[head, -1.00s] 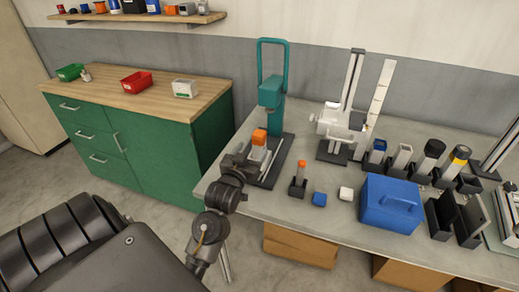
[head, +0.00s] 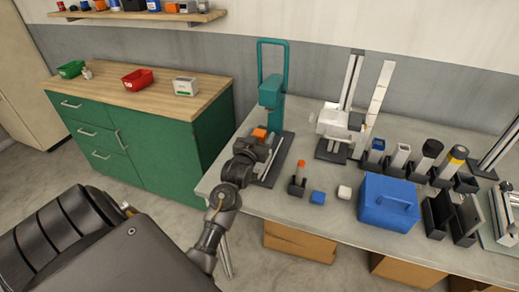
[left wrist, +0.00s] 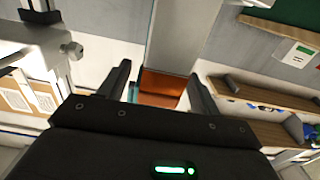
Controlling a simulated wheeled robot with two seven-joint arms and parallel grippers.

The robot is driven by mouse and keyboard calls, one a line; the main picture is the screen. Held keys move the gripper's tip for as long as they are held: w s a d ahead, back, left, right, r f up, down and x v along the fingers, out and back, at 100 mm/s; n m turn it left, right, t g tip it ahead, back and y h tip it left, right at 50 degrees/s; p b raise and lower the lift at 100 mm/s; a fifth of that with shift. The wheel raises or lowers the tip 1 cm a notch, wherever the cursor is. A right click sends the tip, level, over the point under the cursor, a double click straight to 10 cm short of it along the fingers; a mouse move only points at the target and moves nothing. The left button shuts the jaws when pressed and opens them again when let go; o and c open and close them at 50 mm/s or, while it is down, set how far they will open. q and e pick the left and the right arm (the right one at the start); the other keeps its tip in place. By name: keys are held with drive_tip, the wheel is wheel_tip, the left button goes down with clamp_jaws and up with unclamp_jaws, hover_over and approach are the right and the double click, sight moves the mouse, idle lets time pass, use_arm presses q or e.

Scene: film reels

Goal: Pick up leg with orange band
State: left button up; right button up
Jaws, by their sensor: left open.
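The leg with the orange band (head: 259,133) stands at the teal press; its orange end shows in the head view, and the arm hides most of the rest. In the left wrist view a pale grey shaft with an orange band (left wrist: 163,84) lies between the two dark fingers. My left gripper (head: 262,145) is open at the leg. In the left wrist view its fingers (left wrist: 160,72) stand on either side of the orange band, with a gap visible at least on the right. My right gripper is out of view.
The teal press (head: 272,92) rises just behind the leg. A small orange-topped piece in a dark holder (head: 298,186), a blue block (head: 317,198), a white block (head: 344,192) and a blue box (head: 388,211) stand to the right. A green cabinet (head: 150,150) is at left.

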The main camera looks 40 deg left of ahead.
use_arm(q)
drive_tip(key=shift+c, duration=0.2)
clamp_jaws()
drive_tip(key=shift+r, duration=0.15)
drive_tip(key=shift+r+p, duration=0.6)
drive_tip(key=shift+p, duration=0.2)
drive_tip(key=r+p, duration=0.3)
drive_tip(key=p, duration=0.1)
drive_tip(key=shift+s+d+r, duration=0.15)
drive_tip(key=shift+s+d, duration=0.05)
drive_tip(key=shift+d, duration=0.05)
drive_tip(key=s+d+r+p, duration=0.8)
drive_tip(key=d+p, duration=0.2)
drive_tip(key=p, duration=0.1)
drive_tip(key=shift+s+d+p, duration=0.15)
drive_tip(key=shift+s+p, duration=0.1)
drive_tip(key=shift+p, duration=0.1)
